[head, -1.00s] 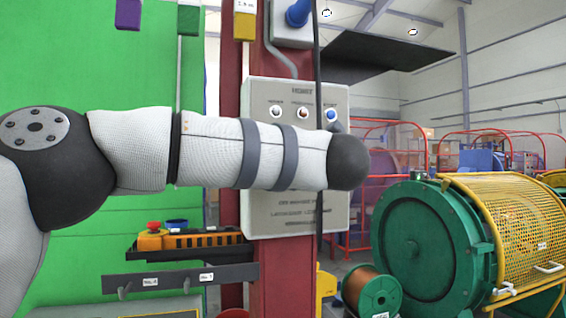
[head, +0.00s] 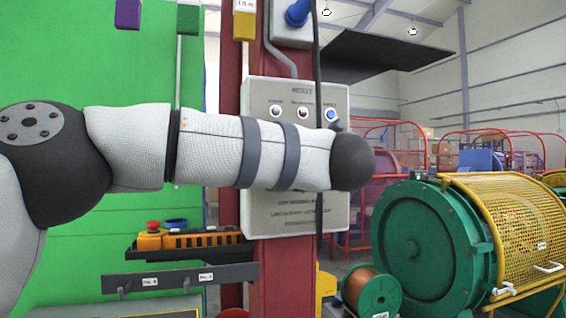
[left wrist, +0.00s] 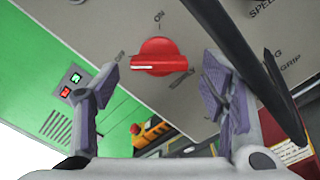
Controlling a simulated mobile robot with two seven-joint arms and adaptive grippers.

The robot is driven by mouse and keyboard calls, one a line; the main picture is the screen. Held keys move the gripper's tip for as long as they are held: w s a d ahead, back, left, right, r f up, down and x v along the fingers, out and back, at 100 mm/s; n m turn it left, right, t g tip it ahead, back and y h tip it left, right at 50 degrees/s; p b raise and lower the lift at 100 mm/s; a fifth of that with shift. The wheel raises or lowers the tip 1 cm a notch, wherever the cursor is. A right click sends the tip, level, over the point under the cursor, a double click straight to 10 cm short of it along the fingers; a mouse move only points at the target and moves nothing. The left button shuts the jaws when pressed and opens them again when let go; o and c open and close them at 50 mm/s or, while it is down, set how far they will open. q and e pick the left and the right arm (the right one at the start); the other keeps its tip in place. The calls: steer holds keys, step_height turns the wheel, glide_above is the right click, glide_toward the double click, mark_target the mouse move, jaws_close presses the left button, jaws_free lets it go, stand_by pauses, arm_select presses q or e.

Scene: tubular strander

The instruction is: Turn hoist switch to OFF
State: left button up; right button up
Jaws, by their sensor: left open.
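The hoist panel (head: 258,215) is a grey box with a row of small controls along its top, fixed to a red column. My left arm crosses its middle in the head view and hides the switch and my left gripper there. In the left wrist view the red rotary switch (left wrist: 160,53) sits on the grey panel face, with small labels around it. A white mark on the knob lies at its left side. My left gripper (left wrist: 161,72) is open, with one finger on each side of the knob. Finger contact with the knob is not clear. My right gripper is not in view.
A dark cable (head: 317,60) hangs in front of the panel and passes close to the right finger in the wrist view (left wrist: 272,85). A shelf with an orange and black box (head: 200,239) is at lower left. A green and yellow machine (head: 425,240) stands at right.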

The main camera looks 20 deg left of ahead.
arm_select(q)
steer(key=v, duration=1.1)
steer(key=w+d+f+m+t+h, duration=0.1)
steer(key=w+f+m+h, duration=0.15)
steer(key=f+m, duration=0.55)
steer(key=w+f+m+h, duration=0.2)
steer(key=w+f+m, duration=0.2)
steer(key=f, duration=0.9)
steer(key=s+a+f+m+g+h, duration=0.15)
steer(key=s+f+m, duration=0.3)
steer(key=f, duration=0.75)
steer(key=s+f+m+g+h, duration=0.3)
steer(key=f+m, duration=0.3)
steer(key=f, duration=0.5)
steer(key=s+a+f+m+g+h, duration=0.1)
steer(key=s+a+f+m+g, duration=0.25)
steer(key=s+f, duration=0.75)
steer(key=s+a+f+m+g, duration=0.2)
steer(key=s+f+g, duration=0.1)
steer(key=s, duration=0.6)
steer(key=s+a+f+m+g, duration=0.3)
steer(key=s, duration=0.6)
steer(key=s+a+f+m+g, duration=0.2)
steer(key=s+f+g, duration=0.1)
steer(key=s, duration=0.7)
steer(key=shift+a+m, duration=0.3)
